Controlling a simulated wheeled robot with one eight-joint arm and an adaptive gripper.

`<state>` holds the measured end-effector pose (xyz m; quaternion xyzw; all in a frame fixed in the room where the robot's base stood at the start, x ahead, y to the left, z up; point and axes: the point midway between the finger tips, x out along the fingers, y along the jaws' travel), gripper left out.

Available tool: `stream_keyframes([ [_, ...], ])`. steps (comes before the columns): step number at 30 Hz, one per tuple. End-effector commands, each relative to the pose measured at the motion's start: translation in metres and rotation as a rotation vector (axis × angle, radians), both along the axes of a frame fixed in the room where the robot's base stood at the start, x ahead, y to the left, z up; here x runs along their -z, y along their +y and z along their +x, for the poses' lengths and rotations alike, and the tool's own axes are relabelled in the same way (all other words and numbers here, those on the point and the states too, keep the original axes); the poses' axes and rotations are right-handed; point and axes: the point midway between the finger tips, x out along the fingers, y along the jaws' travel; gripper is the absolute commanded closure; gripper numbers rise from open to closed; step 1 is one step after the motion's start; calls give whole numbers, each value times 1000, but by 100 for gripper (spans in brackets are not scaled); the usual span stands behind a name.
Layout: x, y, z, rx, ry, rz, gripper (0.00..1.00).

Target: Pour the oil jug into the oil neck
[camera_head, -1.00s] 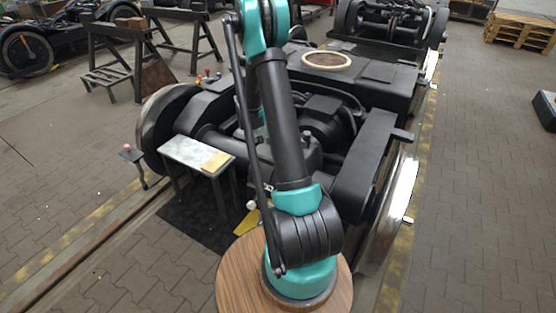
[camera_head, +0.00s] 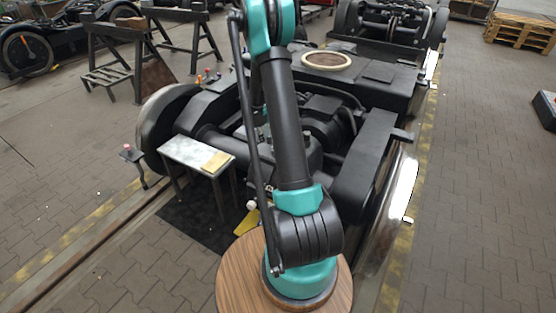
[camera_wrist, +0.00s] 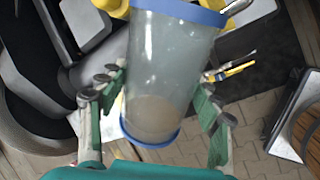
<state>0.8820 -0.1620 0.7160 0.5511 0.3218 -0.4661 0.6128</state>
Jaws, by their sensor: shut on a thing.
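In the wrist view, a translucent grey jug (camera_wrist: 168,60) with blue bands at both ends sits between the fingers of my gripper (camera_wrist: 160,80). The fingers are shut on it from both sides. A brownish tone shows inside its lower end in the picture. A yellow piece (camera_wrist: 112,7) shows beside its upper end; I cannot tell if it belongs to the jug. In the head view the gripper and jug are hidden by my arm. The dark bogie (camera_head: 368,150) lies beyond my arm. I cannot pick out the oil neck for sure in either view.
A small grey bench (camera_head: 190,150) with a tan patch stands left of my arm. A low stand with a red knob (camera_head: 128,148) is beside it. Trestles (camera_head: 120,50) stand at the back left.

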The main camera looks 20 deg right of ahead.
Motion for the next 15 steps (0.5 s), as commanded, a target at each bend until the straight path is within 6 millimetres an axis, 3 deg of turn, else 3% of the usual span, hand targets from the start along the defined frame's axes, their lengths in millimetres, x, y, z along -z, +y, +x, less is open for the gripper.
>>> stream_keyframes([
  [15, -3, -2, 0, 0, -5, 38, 74],
])
